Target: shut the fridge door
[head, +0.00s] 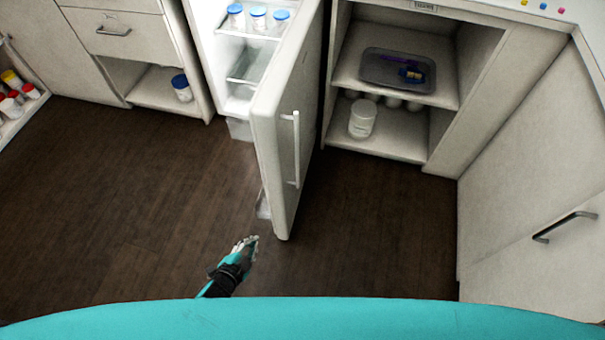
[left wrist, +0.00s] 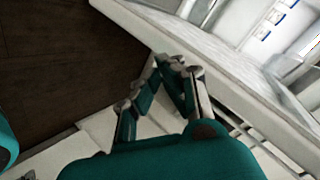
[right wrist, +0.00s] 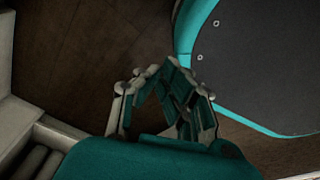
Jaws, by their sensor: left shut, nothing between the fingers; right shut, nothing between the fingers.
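The fridge (head: 238,55) stands at the back centre with its white door (head: 285,130) swung wide open toward me. The door's outer face with a long vertical handle (head: 296,148) faces right. My left gripper (head: 254,240) is shut and empty, low beside the door's free edge, on its inner side; I cannot tell if it touches. In the left wrist view the shut fingertips (left wrist: 165,62) are close to a pale panel, likely the door (left wrist: 225,65). My right gripper (right wrist: 160,68) is shut and empty over dark floor in the right wrist view; it is hidden in the head view.
Blue-lidded jars (head: 258,18) stand inside the fridge. Right of the door is an open cabinet with a grey tray (head: 396,70) and a white tub (head: 362,118). A drawer unit (head: 115,35) is at left. Dark floor (head: 120,190) is clear on both sides of the door.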

